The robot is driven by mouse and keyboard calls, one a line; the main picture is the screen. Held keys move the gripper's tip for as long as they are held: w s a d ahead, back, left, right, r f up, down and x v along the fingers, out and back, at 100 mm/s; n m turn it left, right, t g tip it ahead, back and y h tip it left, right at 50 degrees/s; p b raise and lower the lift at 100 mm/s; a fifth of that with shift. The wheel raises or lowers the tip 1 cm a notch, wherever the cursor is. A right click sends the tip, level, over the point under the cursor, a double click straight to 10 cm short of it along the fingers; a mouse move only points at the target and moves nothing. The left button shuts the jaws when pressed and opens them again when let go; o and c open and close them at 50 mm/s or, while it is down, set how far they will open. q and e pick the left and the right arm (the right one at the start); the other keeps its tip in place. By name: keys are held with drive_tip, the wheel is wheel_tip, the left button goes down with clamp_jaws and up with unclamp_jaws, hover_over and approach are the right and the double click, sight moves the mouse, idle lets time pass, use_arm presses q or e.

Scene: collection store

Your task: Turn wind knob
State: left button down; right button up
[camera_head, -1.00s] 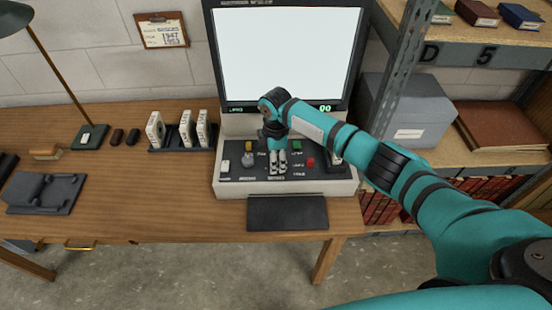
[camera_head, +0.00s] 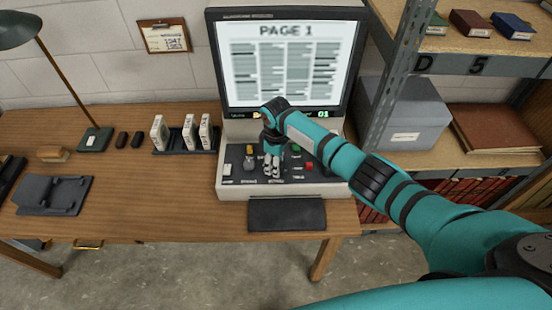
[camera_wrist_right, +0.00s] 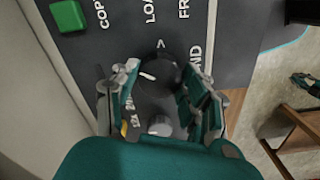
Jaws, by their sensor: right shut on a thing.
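The microfilm reader (camera_head: 340,187) stands on the desk, with a dark sloped control panel below its screen (camera_head: 335,70). The screen shows a text page headed "PAGE 1", and the small green counter (camera_head: 323,114) reads 01. My right gripper (camera_head: 271,172) reaches down onto the panel. In the right wrist view, my right gripper (camera_wrist_right: 160,85) has its fingers on either side of a dark round knob (camera_wrist_right: 156,73) with a white mark, shut on it. A label ending in "ND" is printed beside it. The head view hides this knob behind the fingers. My left gripper is out of view.
A grey knob (camera_head: 248,164), a green button (camera_head: 295,149) and a red button (camera_head: 309,164) sit close by on the panel. A black flat pad (camera_head: 287,214) lies in front. White boxes stand in a rack (camera_head: 180,149) to the left. A metal shelf post (camera_head: 394,75) rises at right.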

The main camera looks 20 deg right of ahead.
drive_tip(key=m+p, duration=0.3)
drive_tip(key=m, duration=0.3)
drive_tip(key=shift+r, duration=0.15)
drive_tip(key=m+p, duration=0.1)
drive_tip(key=m, duration=0.4)
drive_tip(key=shift+p, duration=0.35)
drive_tip(key=o, duration=1.2)
drive_tip(key=shift+c, duration=0.2)
wheel_tip(320, 180, up, 12)
